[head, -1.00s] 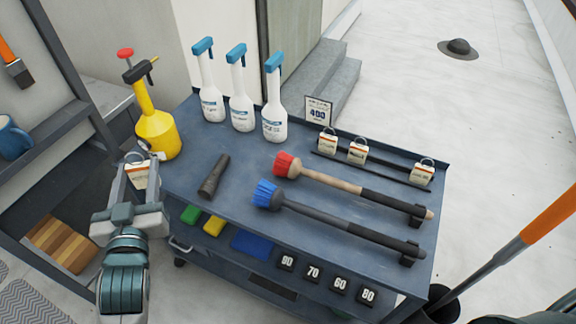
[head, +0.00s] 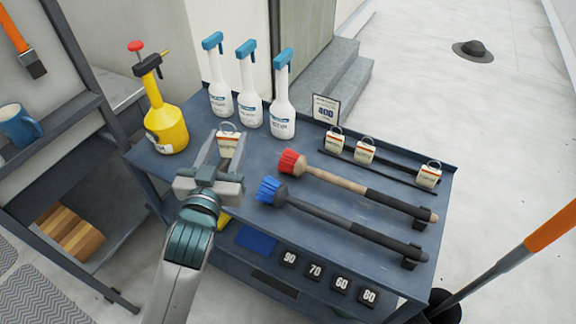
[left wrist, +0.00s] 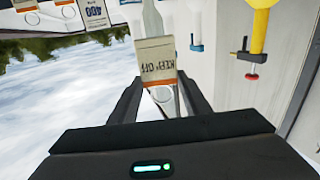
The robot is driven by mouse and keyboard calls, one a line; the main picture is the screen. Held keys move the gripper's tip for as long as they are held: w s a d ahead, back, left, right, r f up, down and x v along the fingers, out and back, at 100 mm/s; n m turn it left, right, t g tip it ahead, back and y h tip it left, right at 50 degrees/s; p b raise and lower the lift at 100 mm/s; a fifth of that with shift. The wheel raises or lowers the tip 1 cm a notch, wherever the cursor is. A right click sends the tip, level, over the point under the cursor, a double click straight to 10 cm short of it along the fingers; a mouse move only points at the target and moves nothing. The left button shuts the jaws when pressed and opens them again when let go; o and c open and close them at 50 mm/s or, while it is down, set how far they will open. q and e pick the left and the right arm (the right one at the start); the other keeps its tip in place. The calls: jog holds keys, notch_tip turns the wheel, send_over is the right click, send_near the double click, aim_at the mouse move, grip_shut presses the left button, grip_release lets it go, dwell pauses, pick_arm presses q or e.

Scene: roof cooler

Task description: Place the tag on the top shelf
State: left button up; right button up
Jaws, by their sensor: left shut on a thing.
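The tag (head: 228,144) is a small cream card with an orange band and a metal ring. My left gripper (head: 224,160) is shut on it and holds it over the left part of the cart's blue-grey top shelf (head: 325,223). In the left wrist view the tag (left wrist: 156,60) shows upside-down "KEEP OFF" lettering, its ring between the fingers (left wrist: 158,98). Several similar tags, such as one (head: 334,142), stand along a dark rail at the back right of the cart. My right gripper is not in view.
A yellow sprayer (head: 167,128) and white spray bottles, one at the front (head: 283,105), stand near the tag. Red (head: 291,163) and blue (head: 270,191) brushes lie to the right. A rack with a blue mug (head: 18,125) stands left. A "400" sign (head: 325,110) stands behind.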

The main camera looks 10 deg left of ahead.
pick_arm(q)
jog(key=w+d+f+m+g+h+p, duration=0.1)
jog(key=w+f+m+h+p, duration=0.2)
jog(key=w+f+h, duration=0.3)
jog(key=w+f+m, duration=0.1)
jog(key=w+f, duration=0.1)
jog(key=w, duration=0.3)
jog(key=shift+f+p, duration=0.25)
jog(key=shift+p, duration=0.1)
jog(key=shift+d, duration=0.1)
notch_tip(320, 180, down, 6)
jog(key=shift+r+b, duration=0.1)
jog(key=shift+b, duration=0.5)
jog(key=shift+f+b, duration=0.9)
jog(key=shift+f, duration=1.15)
